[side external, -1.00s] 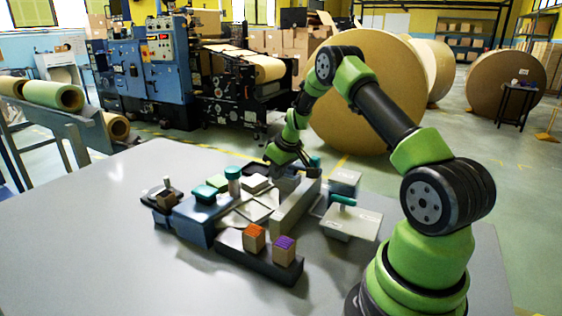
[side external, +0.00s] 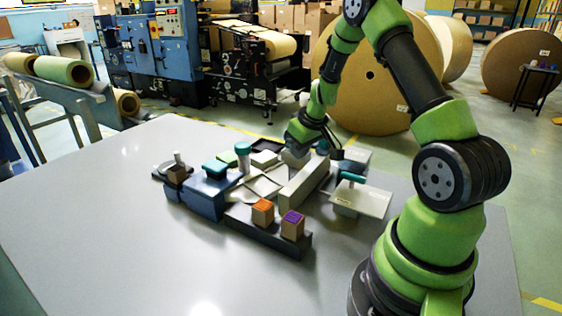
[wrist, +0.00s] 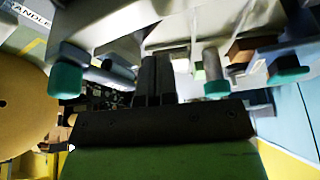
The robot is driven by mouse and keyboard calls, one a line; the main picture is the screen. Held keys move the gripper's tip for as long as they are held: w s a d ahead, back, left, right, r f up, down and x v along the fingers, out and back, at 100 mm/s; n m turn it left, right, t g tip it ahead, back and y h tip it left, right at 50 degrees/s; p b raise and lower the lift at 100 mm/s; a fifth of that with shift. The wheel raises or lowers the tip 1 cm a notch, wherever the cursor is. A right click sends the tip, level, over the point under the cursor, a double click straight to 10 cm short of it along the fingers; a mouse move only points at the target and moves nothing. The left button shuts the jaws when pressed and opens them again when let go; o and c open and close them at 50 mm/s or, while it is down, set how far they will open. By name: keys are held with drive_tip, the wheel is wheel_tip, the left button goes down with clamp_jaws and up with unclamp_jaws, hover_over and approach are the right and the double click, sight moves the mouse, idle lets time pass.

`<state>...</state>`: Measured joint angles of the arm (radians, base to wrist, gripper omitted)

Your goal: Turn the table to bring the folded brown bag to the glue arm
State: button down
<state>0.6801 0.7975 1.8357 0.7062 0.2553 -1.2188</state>
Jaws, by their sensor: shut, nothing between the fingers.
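My gripper (side external: 332,150) is over the far right part of the grey and white assembly, close to a long pale bar (side external: 303,185). In the wrist view its dark fingers (wrist: 154,78) are together with nothing between them. Pale flat plates (side external: 262,188) lie in the middle of the assembly; I cannot tell which part is the turning table. A teal-topped post (side external: 243,155) stands at the back, and a teal handle (side external: 350,177) is at the right. I cannot pick out the folded brown bag or the glue arm for certain.
Two brown blocks, one orange-topped (side external: 262,212) and one purple-topped (side external: 292,225), stand on a dark strip in front. A blue box with a teal top (side external: 215,167) is at the left. The grey worktop (side external: 110,230) is clear at the left and front.

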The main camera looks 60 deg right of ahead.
sight(279, 167)
drive_tip(key=x, duration=0.7)
drive_tip(key=shift+f, duration=0.2)
drive_tip(key=shift+w+r, duration=0.2)
drive_tip(key=shift+w, duration=0.2)
drive_tip(key=shift+w+d, duration=0.25)
drive_tip(key=shift+w, duration=0.5)
drive_tip(key=shift+w+d, duration=0.25)
drive_tip(key=shift+w, duration=0.55)
drive_tip(key=shift+w+d+n+y, duration=0.6)
drive_tip(key=shift+w+d+n, duration=0.25)
drive_tip(key=shift+n, duration=0.55)
